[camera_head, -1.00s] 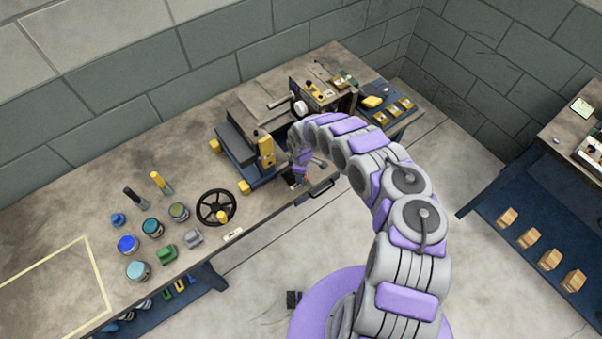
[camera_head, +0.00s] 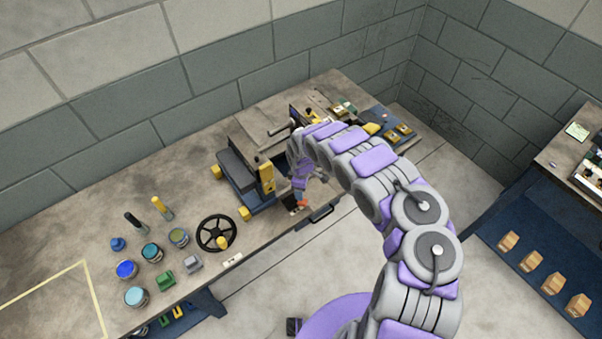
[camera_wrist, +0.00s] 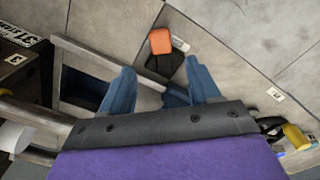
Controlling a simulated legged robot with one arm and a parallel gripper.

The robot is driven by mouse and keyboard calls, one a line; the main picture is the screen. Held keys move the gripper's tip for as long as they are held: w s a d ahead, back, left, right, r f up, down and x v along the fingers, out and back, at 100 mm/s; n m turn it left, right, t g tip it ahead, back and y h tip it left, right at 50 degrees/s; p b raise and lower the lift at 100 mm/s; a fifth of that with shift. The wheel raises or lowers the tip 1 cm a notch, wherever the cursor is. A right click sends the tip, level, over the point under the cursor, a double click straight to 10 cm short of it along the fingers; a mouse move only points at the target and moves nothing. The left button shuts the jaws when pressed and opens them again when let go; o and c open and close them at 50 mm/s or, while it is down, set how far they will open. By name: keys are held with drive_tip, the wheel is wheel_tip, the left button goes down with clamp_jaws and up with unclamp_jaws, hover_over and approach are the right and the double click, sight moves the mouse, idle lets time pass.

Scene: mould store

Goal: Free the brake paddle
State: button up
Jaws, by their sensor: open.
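The brake paddle appears to be the small piece with an orange end (camera_wrist: 160,41) and a black base (camera_wrist: 165,66) in the wrist view. It lies on the grey bench top, just beyond and between my fingertips. The orange end also shows in the head view (camera_head: 303,204), just below my gripper (camera_head: 299,188) near the bench's front edge. My gripper (camera_wrist: 162,78) is open, with two blue fingers spread apart and nothing between them. I cannot tell whether the fingers touch the paddle, or what holds it.
A grey frame (camera_wrist: 85,52) stands close left of my fingers in the wrist view. The yellow-and-blue press-like device (camera_head: 240,172) and a black handwheel (camera_head: 216,233) sit left of my gripper. A second bench (camera_head: 560,150) is at right.

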wheel_tip(320, 180, up, 9)
drive_tip(key=p, duration=0.1)
drive_tip(key=shift+f, duration=0.1)
idle(0.6)
drive_tip(key=s+d+r+m+h+b, duration=0.25)
drive_tip(key=d+r+m, duration=0.25)
drive_tip(key=d+r, duration=0.9)
drive_tip(key=s+d+r+m+h+b, duration=0.2)
drive_tip(key=s+d+r+m+b, duration=0.25)
drive_tip(key=s+d+r, duration=0.3)
drive_tip(key=s+a+r+m+g+y+b, duration=0.1)
drive_tip(key=s+a+r+m, duration=0.15)
drive_tip(key=s, duration=0.55)
drive_tip(key=s+a+r+m+y+b, duration=0.1)
drive_tip(key=s+r+m+y+b, duration=0.15)
drive_tip(key=s, duration=0.55)
drive_tip(key=s+a+f+b, duration=0.1)
drive_tip(key=s+a, duration=0.2)
drive_tip(key=s, duration=0.6)
drive_tip(key=s+a+f+y+b, duration=0.1)
drive_tip(key=s+a, duration=0.2)
drive_tip(key=s, duration=0.6)
drive_tip(key=shift+a+f+g, duration=0.2)
drive_tip(key=shift+f+g, duration=0.2)
